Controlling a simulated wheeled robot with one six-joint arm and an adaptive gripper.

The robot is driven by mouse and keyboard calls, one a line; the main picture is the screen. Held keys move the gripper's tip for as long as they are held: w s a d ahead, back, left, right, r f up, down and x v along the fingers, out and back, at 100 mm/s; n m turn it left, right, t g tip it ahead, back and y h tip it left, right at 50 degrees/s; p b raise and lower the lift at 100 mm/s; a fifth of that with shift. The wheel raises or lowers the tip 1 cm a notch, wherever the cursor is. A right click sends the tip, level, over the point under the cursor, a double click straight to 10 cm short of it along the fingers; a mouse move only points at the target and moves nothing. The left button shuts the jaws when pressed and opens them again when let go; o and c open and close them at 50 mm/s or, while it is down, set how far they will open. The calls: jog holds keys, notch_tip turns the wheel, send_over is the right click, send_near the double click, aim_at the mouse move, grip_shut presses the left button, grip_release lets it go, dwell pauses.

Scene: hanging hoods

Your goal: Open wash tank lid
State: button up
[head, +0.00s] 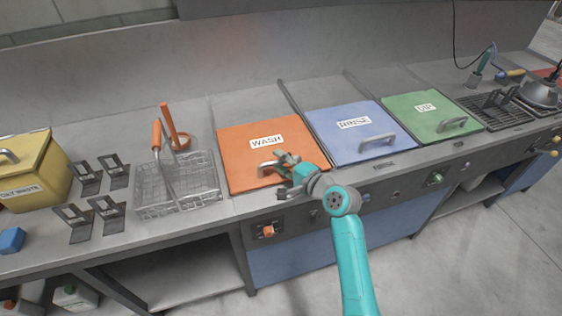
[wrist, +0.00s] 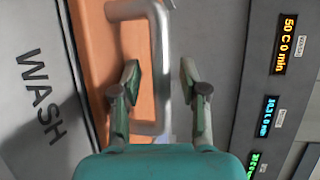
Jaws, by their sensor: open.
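The wash tank lid (head: 232,144) is orange, flat and shut, with a white WASH label (head: 266,141). Its grey bar handle (head: 268,166) is near the lid's front edge. In the wrist view the handle (wrist: 160,60) runs between the two open fingers of my gripper (wrist: 162,82). The lid also shows there (wrist: 95,50) beside the label (wrist: 38,95). In the head view my gripper (head: 287,172) is over the front of the lid at the handle and partly covers it. The fingers appear apart from the bar; contact is not clear.
A blue RINSE lid (head: 340,140) and a green DIP lid (head: 410,108) lie shut to the right. The front panel has knobs and displays (wrist: 285,40).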

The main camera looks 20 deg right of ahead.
jog(key=shift+w, duration=0.2)
jog(key=shift+c, duration=0.2)
grip_shut()
jog(key=shift+w, duration=0.1)
